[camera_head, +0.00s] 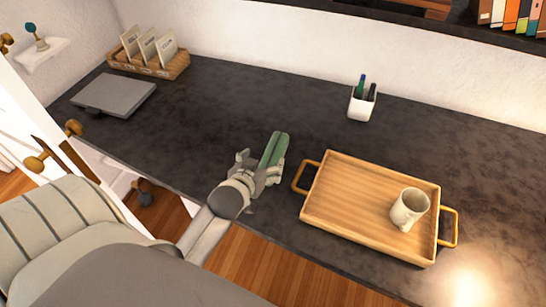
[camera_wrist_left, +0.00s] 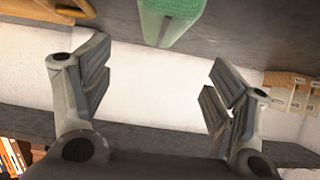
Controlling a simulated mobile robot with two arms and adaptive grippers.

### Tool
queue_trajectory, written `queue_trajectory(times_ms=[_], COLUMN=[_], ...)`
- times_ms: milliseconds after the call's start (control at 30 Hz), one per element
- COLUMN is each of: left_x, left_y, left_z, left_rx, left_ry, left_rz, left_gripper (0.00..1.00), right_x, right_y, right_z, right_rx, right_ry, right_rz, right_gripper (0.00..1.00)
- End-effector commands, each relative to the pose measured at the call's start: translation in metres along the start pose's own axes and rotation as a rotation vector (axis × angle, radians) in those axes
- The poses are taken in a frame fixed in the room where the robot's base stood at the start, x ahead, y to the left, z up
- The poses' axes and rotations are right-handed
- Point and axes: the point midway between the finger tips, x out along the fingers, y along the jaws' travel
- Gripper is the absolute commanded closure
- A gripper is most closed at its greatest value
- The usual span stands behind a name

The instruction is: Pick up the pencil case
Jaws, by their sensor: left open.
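The pencil case (camera_head: 275,148) is a long green case lying on the dark desk, left of the tray. My left gripper (camera_head: 258,167) is at its near end, with the fingers spread. In the left wrist view the green case (camera_wrist_left: 170,20) is at the top edge, between the lines of the two open fingers (camera_wrist_left: 160,62) and just past their tips. The fingers do not appear to touch it, and nothing is held. Part of the case is cut off in the wrist view. My right gripper is not in view.
A wooden tray (camera_head: 340,205) with yellow handles holds a mug (camera_head: 409,208), close to the right of the case. A white pen cup (camera_head: 361,104) stands behind. A closed grey laptop (camera_head: 114,95) and wooden card holder (camera_head: 150,65) are at left. Desk between is clear.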

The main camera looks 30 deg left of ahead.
Motion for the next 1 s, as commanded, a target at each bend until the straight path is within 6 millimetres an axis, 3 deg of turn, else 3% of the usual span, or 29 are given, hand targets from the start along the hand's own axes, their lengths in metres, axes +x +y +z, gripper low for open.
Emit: queue_trajectory(times_ms=[300,633,1000], left_x=[0.043,0.064,0.104], left_y=[0.0,-0.001,0.0], left_z=[-0.002,0.0,0.005], left_rx=[-0.001,0.0,0.0], left_ry=[0.006,0.004,0.004], left_rz=[-0.001,-0.001,0.0], left_gripper=[0.2,0.2,0.2], right_x=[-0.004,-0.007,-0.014], right_y=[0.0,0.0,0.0], right_z=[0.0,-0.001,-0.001], right_rx=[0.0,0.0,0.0], right_ry=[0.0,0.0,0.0], right_rz=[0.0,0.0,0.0], right_gripper=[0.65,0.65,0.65])
